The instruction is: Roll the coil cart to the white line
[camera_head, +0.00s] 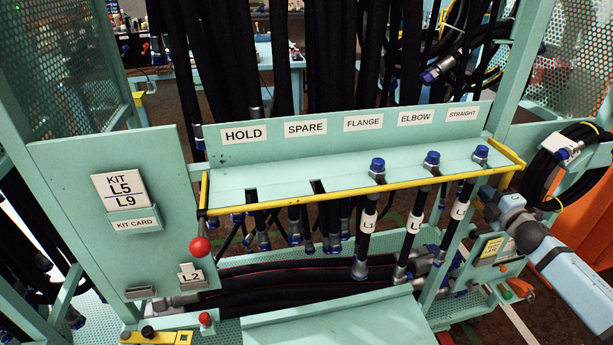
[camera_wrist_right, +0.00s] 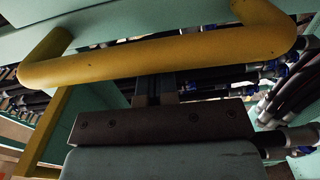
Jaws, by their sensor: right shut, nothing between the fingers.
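A mint-green frame (camera_head: 585,184) at the right edge carries a coil of black hose (camera_head: 548,182); I cannot tell whether it joins the rack in front of me. My right gripper (camera_head: 486,194) is at the right end of the rack's shelf, by its yellow rail. In the right wrist view a yellow handle bar (camera_wrist_right: 160,58) crosses the picture, and the right gripper (camera_wrist_right: 155,88) is close to it, shut and empty. I cannot tell whether they touch. A pale line (camera_head: 518,326) shows on the floor at lower right. My left gripper is not in view.
The green rack's shelf (camera_head: 290,178) is labelled HOLD, SPARE, FLANGE, ELBOW and STRAIGHT. Several blue-capped hoses hang through it. A panel (camera_head: 75,190) with a kit card stands left, near a red knob (camera_head: 200,247). An orange object (camera_head: 585,232) is at the right.

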